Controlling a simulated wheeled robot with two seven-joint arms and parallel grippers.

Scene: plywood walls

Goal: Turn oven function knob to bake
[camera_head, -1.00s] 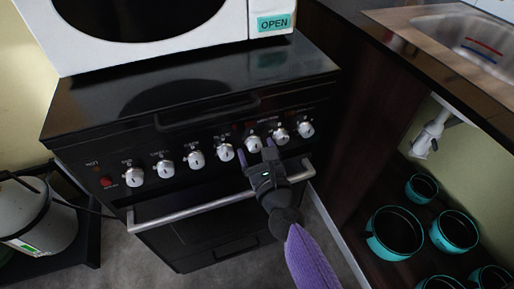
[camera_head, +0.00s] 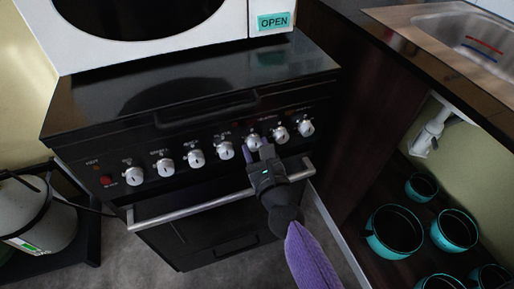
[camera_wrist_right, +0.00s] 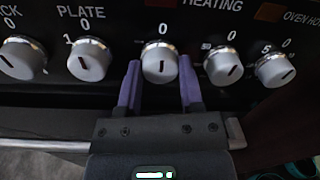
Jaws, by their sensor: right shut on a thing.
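The black oven (camera_head: 215,118) has a row of silver knobs along its front panel. My right gripper (camera_head: 258,152) is at the third knob from the right (camera_head: 254,142). In the right wrist view its purple fingers (camera_wrist_right: 160,68) stand on both sides of this knob (camera_wrist_right: 160,64) and are shut on it. The knob's dark mark points about straight up and down, below a "0". The print naming this knob's function cannot be read. My left gripper is not in view.
Neighbouring knobs (camera_wrist_right: 223,68) (camera_wrist_right: 90,62) sit close on both sides. The oven door's bar handle (camera_head: 215,199) runs below the knobs. A white microwave (camera_head: 200,45) stands on top. A dark cabinet with teal pots (camera_head: 395,232) is at the right.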

